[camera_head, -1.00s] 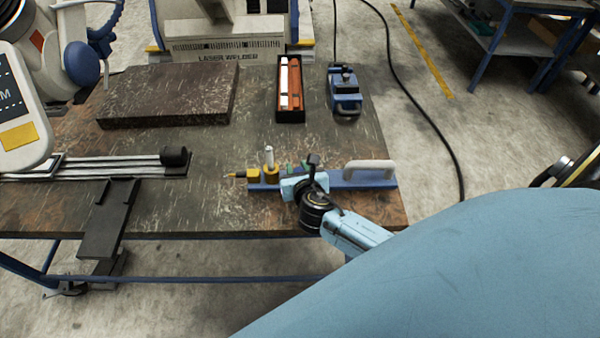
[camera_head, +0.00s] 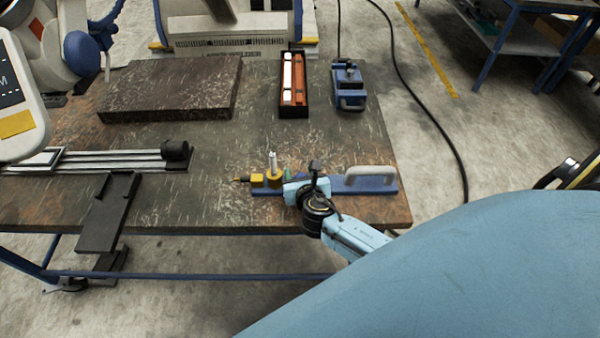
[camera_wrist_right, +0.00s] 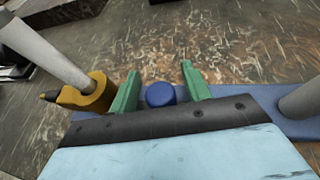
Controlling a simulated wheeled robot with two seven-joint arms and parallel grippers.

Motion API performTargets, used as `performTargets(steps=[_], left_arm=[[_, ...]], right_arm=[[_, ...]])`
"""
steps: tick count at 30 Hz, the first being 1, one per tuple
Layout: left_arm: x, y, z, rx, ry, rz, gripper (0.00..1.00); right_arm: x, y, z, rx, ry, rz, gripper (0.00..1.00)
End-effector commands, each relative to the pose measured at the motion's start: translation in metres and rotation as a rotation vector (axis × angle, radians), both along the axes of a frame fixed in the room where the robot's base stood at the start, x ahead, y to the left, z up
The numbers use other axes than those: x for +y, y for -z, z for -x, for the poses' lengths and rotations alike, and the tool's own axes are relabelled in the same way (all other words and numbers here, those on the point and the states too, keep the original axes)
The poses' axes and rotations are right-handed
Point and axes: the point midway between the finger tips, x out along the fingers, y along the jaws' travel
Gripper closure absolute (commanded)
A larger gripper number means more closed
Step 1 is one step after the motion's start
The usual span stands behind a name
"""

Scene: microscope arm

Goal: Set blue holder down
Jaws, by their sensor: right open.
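The blue holder (camera_head: 377,188) is a long flat blue bar. It appears to lie flat on the worktable near its front right edge. It carries a pale grip-shaped handle (camera_head: 370,172) at its right end and a yellow clamp (camera_head: 274,181) with an upright grey rod at its left. My right gripper (camera_head: 296,178) is at the bar's middle. In the right wrist view its green fingers (camera_wrist_right: 161,78) stand apart on either side of a round blue knob (camera_wrist_right: 160,94) on the holder, with gaps visible beside the knob. My left gripper is out of view.
A worn brown worktable (camera_head: 220,150) carries a dark slab (camera_head: 170,88), a black tray with red and white bars (camera_head: 293,85), a blue device (camera_head: 348,88) and a rail (camera_head: 110,160). Bare tabletop lies behind the holder. A white machine head (camera_head: 20,110) hangs at left.

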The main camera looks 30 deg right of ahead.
Motion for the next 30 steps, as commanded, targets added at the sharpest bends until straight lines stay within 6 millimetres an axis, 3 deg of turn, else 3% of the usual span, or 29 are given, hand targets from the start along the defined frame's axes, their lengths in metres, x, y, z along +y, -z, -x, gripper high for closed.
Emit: performTargets(steps=[7,21,30], left_arm=[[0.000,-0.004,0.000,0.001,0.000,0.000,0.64],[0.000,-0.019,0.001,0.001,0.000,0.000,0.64],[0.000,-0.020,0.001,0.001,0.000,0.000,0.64]], right_arm=[[0.004,-0.005,0.011,0.001,-0.002,0.000,0.52],[0.033,-0.040,0.091,0.001,0.000,0.001,0.52],[0.038,-0.046,0.104,0.000,0.001,0.002,0.52]])
